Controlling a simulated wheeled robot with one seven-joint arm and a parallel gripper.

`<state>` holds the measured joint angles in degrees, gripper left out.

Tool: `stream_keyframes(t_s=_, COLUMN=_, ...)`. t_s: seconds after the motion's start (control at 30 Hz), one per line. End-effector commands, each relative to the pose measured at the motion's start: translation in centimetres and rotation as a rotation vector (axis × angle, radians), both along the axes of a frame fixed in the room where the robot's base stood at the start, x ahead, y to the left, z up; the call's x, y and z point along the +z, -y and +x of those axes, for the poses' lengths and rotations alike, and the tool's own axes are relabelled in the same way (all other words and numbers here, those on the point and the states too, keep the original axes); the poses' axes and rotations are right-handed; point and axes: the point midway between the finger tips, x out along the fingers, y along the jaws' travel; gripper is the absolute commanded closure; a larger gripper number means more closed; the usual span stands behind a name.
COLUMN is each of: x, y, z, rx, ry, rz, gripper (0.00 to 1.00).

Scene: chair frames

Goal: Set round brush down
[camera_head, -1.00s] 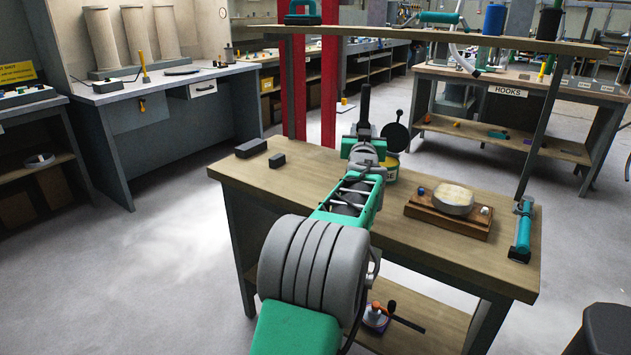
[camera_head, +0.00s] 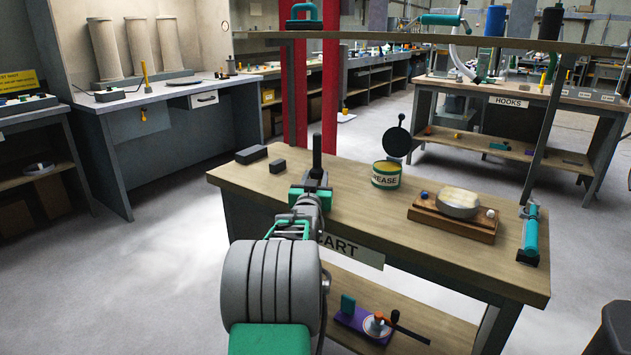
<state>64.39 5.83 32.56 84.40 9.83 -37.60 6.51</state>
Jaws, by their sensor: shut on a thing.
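My gripper (camera_head: 312,190) is over the left part of the wooden-topped cart (camera_head: 350,195), near its front edge. It is shut on a dark thing with an upright black handle, which I take to be the round brush (camera_head: 317,155). The handle stands up above the jaws. The brush's lower end is hidden behind the gripper and arm, so I cannot tell whether it touches the cart top.
An open grease can (camera_head: 386,179) with a raised black lid stands right of my gripper. Two dark blocks (camera_head: 252,154) lie to the left. A wooden board with a round pale-topped piece (camera_head: 459,202) and a teal tool (camera_head: 530,232) are at the right. A shelf bar (camera_head: 450,40) spans above.

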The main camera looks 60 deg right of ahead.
Motion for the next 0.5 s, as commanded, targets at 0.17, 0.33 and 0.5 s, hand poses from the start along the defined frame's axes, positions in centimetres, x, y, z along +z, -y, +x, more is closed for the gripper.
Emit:
stream_keyframes(t_s=0.17, x=0.14, y=0.01, z=0.00, rx=0.000, ry=0.002, rz=-0.002, gripper=1.00)
stream_keyframes(t_s=0.33, x=-0.11, y=0.01, z=0.01, rx=0.000, ry=0.001, rz=-0.001, gripper=0.58)
stream_keyframes(t_s=0.5, x=-0.10, y=0.01, z=0.00, rx=0.000, ry=0.001, rz=-0.001, gripper=0.44)
